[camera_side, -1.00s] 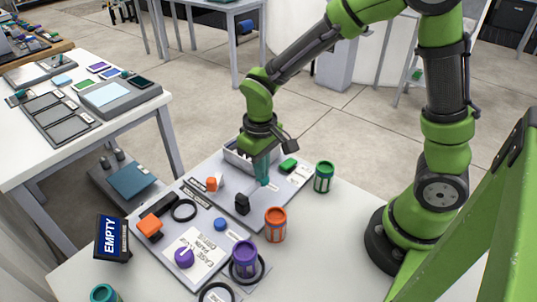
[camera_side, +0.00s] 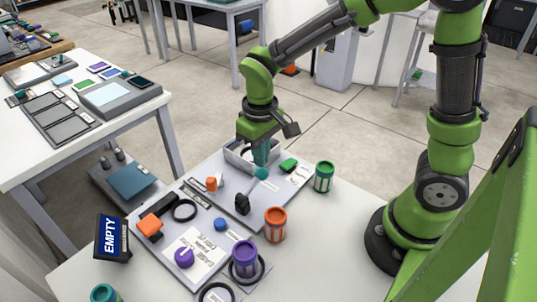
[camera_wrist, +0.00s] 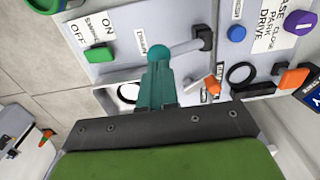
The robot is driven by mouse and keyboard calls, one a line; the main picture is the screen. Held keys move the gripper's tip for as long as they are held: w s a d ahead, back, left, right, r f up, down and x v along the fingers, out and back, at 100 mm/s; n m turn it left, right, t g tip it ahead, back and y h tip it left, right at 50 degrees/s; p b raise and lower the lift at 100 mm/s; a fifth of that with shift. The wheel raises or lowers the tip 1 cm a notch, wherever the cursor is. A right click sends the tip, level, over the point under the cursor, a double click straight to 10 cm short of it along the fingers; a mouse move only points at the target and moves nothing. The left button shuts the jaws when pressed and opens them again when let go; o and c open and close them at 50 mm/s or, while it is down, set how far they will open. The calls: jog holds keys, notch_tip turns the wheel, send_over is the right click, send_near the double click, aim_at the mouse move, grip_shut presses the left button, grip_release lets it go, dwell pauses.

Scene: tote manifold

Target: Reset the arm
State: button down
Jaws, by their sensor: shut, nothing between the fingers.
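My gripper (camera_side: 262,162) is over the grey control panel (camera_side: 222,198), pointing down with its teal fingers together and nothing between them. A lever with a teal ball knob (camera_side: 262,173) and a black bracket (camera_side: 242,204) is mounted on the panel. In the wrist view the knob (camera_wrist: 160,53) shows just beyond my fingertips, its grey rod running right to the bracket (camera_wrist: 204,38). I cannot tell whether the fingertips touch the knob. A green switch (camera_wrist: 98,51) sits beside ON and OFF labels. No part is labelled as a reset.
A grey tray (camera_side: 236,158) stands at the panel's back edge, close to my gripper. Green (camera_side: 323,177), orange (camera_side: 275,224) and purple (camera_side: 244,259) canisters stand to the right and front. A blue button (camera_side: 221,224) and an orange handle (camera_side: 150,226) are on the panel. The tabletop at right is bare.

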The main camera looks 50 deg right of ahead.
jog(key=s+d+r+m+t+y, duration=0.1)
jog(key=s+d+r+m+t, duration=0.1)
jog(key=s+r, duration=0.3)
jog(key=s+d+r+m+t+y, duration=0.1)
jog(key=s+d+r+m+t, duration=0.1)
jog(key=s+r+t, duration=0.3)
jog(key=shift+d+r, duration=0.4)
jog(key=shift+r, duration=1.25)
